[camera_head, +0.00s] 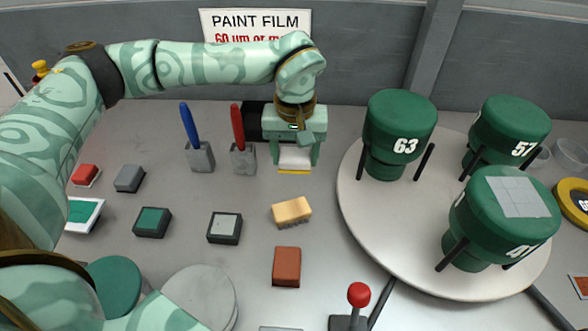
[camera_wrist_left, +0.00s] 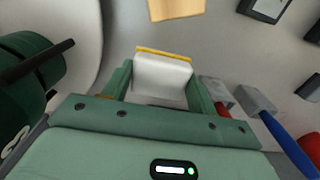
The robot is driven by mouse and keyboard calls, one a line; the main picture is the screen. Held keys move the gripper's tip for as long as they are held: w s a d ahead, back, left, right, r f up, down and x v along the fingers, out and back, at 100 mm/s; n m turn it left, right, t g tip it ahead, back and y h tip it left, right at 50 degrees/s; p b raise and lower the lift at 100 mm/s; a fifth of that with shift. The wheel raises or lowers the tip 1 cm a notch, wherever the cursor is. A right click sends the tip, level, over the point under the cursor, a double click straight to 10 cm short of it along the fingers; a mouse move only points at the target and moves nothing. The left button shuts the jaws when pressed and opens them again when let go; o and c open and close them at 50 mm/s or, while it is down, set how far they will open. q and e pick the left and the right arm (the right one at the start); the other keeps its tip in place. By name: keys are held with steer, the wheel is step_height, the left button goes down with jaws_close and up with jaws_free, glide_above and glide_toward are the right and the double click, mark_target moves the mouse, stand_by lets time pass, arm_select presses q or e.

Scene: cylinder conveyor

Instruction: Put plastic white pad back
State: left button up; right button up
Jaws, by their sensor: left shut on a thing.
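My left gripper (camera_head: 295,163) points down at the back of the table, below the paint film sign. It is shut on the white pad (camera_head: 294,156), a pale block with a yellow lower edge. In the left wrist view the white pad (camera_wrist_left: 162,76) sits between the two green fingers of the left gripper (camera_wrist_left: 158,92), with its yellow edge outward. I cannot tell whether the pad touches the table. A black box-like object (camera_head: 254,117) is just behind and left of the gripper, partly hidden. My right gripper is not in view.
A red-handled tool (camera_head: 237,128) and a blue-handled tool (camera_head: 189,125) stand in grey blocks close left. A tan sponge-like block (camera_head: 291,211) lies in front. A round white turntable (camera_head: 365,225) with green drums is right. Several small pads lie left.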

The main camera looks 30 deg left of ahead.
arm_select(q)
steer(key=b, duration=0.1)
glide_above(295, 177)
steer(key=f, duration=0.4)
steer(key=shift+s+d+f, duration=0.15)
steer(key=shift+s+f, duration=0.05)
steer(key=f, duration=0.1)
steer(key=f+b, duration=0.2)
steer(key=f, duration=0.1)
steer(key=shift+w+a, duration=0.2)
steer(key=shift+w, duration=0.05)
steer(key=shift+r, duration=0.15)
steer(key=o, duration=1)
steer(key=shift+o, duration=0.2)
step_height(295, 177, up, 12)
steer(key=p, duration=0.4)
